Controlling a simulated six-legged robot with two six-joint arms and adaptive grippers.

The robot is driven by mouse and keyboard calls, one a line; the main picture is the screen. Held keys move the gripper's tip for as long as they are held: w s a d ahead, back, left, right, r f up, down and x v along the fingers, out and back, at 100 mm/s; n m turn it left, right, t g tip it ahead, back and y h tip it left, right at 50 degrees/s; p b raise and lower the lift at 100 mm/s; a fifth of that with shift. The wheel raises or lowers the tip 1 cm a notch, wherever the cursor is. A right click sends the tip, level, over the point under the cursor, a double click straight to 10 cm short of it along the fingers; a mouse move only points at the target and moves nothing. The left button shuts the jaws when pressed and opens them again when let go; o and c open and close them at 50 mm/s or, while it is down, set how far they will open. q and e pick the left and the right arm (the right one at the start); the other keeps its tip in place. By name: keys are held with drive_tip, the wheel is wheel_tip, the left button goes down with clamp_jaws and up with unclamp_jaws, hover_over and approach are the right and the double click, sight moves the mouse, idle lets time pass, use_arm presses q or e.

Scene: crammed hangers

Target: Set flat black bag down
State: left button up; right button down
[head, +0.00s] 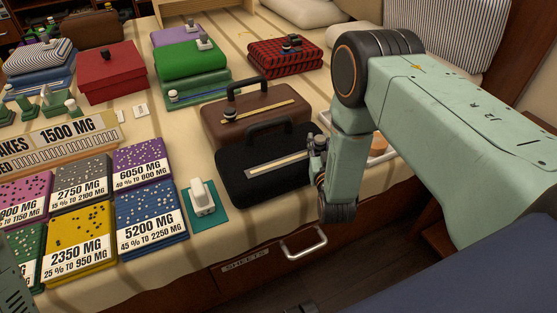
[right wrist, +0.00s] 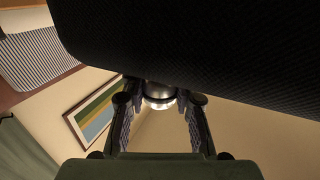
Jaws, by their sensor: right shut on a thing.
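The black bag (head: 250,180) is at the front edge of the bed, with its dark handle toward the brown bag and a pale strip across its face. My right gripper (head: 318,158) is at the bag's right end, shut on it. In the right wrist view the black bag (right wrist: 210,45) fills the top, and a round silver knob (right wrist: 160,94) shows between the fingers of my right gripper (right wrist: 158,105). Whether the bag's underside touches the bed is hidden.
A brown bag (head: 255,113) lies just behind the black one. A white object on a teal pad (head: 204,200) stands close to its left. Labelled boxes (head: 150,215) fill the left side. A white-rimmed tray (head: 385,157) is partly behind my right arm. A drawer handle (head: 304,243) sticks out below.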

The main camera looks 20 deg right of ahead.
drive_tip(key=shift+s+r+p, duration=0.95)
drive_tip(key=shift+r+p, duration=1.7)
drive_tip(key=shift+r, duration=7)
drive_tip(key=s+a+f+n+y, duration=0.1)
drive_tip(key=s+a+f+y, duration=0.1)
drive_tip(key=s+a, duration=0.2)
drive_tip(key=s+a+f+n+y, duration=0.1)
drive_tip(key=s+a, duration=0.4)
drive_tip(key=a, duration=0.6)
drive_tip(key=shift+f+n+t+y, duration=0.4)
drive_tip(key=shift+n+y, duration=0.4)
drive_tip(key=shift+y, duration=0.4)
drive_tip(key=shift+r, duration=0.15)
